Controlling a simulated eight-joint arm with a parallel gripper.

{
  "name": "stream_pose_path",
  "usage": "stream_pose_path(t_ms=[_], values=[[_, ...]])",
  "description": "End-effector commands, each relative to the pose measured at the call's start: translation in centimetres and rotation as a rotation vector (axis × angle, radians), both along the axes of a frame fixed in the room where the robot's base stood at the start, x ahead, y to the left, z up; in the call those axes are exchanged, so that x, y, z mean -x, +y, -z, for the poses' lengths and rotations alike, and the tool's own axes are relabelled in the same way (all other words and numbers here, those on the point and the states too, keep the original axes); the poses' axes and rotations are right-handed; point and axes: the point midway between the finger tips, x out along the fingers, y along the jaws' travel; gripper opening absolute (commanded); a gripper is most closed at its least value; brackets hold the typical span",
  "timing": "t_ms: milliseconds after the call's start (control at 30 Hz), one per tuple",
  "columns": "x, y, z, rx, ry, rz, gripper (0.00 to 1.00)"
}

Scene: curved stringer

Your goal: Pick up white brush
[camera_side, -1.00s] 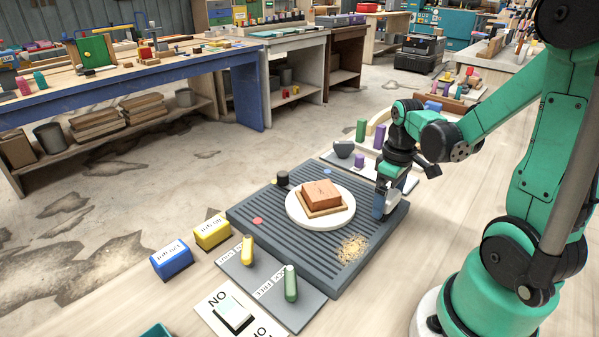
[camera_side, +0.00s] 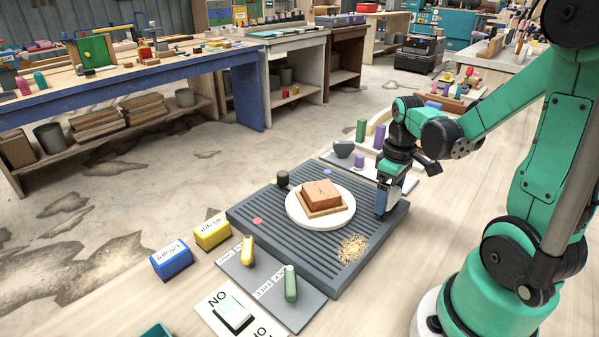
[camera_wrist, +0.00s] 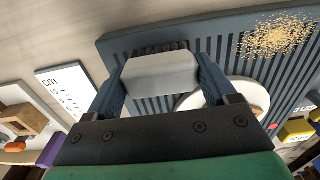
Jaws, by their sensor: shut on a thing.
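The white brush (camera_wrist: 160,72) shows in the wrist view as a pale block with a dark ribbed strip behind its upper edge. My gripper (camera_wrist: 160,80) has its two blue fingers on either side of the block, shut on it. In the side view my gripper (camera_side: 384,200) points down at the right edge of the dark ribbed mat (camera_side: 262,222). The fingers hide most of the brush there. I cannot tell whether the brush touches the mat.
A white round plate (camera_side: 293,212) with a brown block (camera_side: 320,194) on a wooden square is left of my gripper. Tan crumbs (camera_side: 352,248) lie on the mat in front. A purple cylinder (camera_side: 379,136) and a green cylinder (camera_side: 361,130) stand behind.

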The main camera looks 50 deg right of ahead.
Motion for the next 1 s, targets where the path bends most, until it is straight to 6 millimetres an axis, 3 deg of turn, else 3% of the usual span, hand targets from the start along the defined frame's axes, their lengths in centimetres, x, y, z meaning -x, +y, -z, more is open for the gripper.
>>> stream_pose_path(t_ms=[267,800,1000], values=[[0.0,0.0,-4.0,0.0,0.0,0.0,0.25],[0.0,0.0,-16.2,0.0,0.0,0.0,0.25],[0.0,0.0,-18.6,0.0,0.001,0.0,0.25]])
